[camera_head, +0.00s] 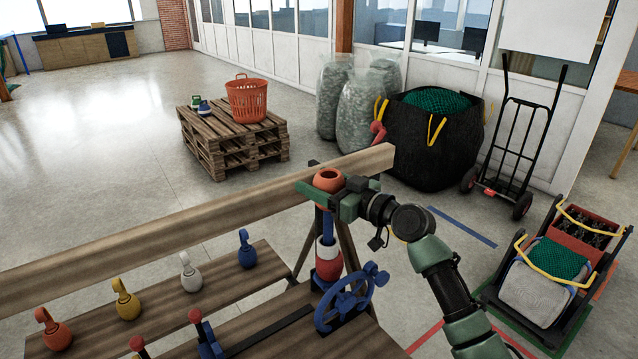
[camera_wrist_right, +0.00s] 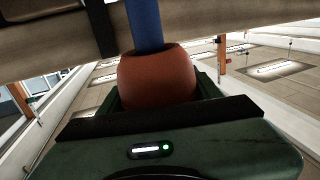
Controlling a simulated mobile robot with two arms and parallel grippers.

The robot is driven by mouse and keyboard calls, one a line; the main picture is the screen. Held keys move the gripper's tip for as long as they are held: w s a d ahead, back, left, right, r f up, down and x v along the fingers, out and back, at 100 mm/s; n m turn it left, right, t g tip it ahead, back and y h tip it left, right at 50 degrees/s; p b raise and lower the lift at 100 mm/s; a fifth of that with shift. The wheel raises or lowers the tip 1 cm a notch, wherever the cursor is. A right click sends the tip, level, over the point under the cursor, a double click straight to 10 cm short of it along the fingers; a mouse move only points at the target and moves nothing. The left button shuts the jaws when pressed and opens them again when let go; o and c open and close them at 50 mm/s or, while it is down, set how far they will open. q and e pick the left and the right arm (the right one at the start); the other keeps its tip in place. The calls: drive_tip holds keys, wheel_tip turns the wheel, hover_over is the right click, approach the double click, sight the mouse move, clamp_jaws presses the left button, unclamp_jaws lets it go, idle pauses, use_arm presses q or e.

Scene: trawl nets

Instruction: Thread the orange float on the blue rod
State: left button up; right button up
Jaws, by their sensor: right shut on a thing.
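The orange float (camera_head: 328,181) is a rounded ring with a dark hole facing up. My right gripper (camera_head: 328,190) is shut on it, and the float is high above the bench. The upright blue rod (camera_head: 328,228) stands directly below it, with red and white floats (camera_head: 328,258) stacked lower down. In the right wrist view the orange float (camera_wrist_right: 157,80) meets the blue rod (camera_wrist_right: 145,25) in line. The rod's tip is hidden, and no rod shows in the float's upper hole, so I cannot tell how far it enters. My left gripper is not in view.
A long wooden beam (camera_head: 200,220) runs behind the rod. A blue handwheel (camera_head: 347,302) sits beside the rod's foot. Several coloured hooked weights (camera_head: 190,274) stand on the bench board at left. A pallet (camera_head: 225,150) with an orange basket (camera_head: 246,99) stands farther back.

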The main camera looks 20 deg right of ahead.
drive_tip(key=shift+f, duration=0.3)
drive_tip(key=o, duration=1.5)
drive_tip(key=shift+c, duration=0.2)
drive_tip(key=b+v, duration=0.3)
drive_tip(key=v, duration=0.4)
drive_tip(key=shift+s+d, duration=0.2)
drive_tip(key=shift+s, duration=0.15)
